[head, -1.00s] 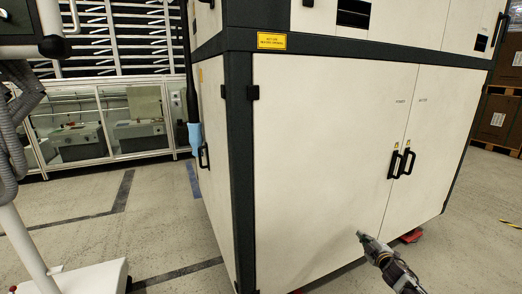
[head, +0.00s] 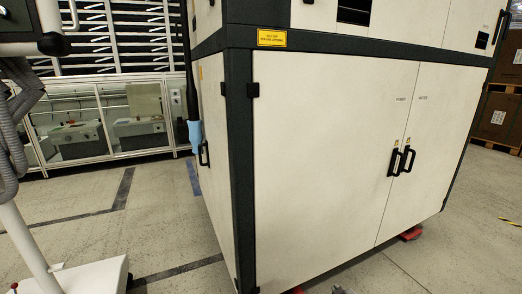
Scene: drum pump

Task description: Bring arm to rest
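Only a small tip of my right gripper (head: 339,290) shows at the bottom edge, in front of the large cream cabinet (head: 320,160). The rest of it is cut off, so its opening cannot be seen. It appears apart from the cabinet doors. My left gripper is not in view. No drum or pump can be made out.
The cabinet has dark frame edges, two black door handles (head: 401,161) and red feet (head: 411,233). A black and light-blue rod-like part (head: 194,133) hangs at its left side. A white wheeled stand (head: 95,277) is at lower left. Grey floor (head: 75,222) lies between.

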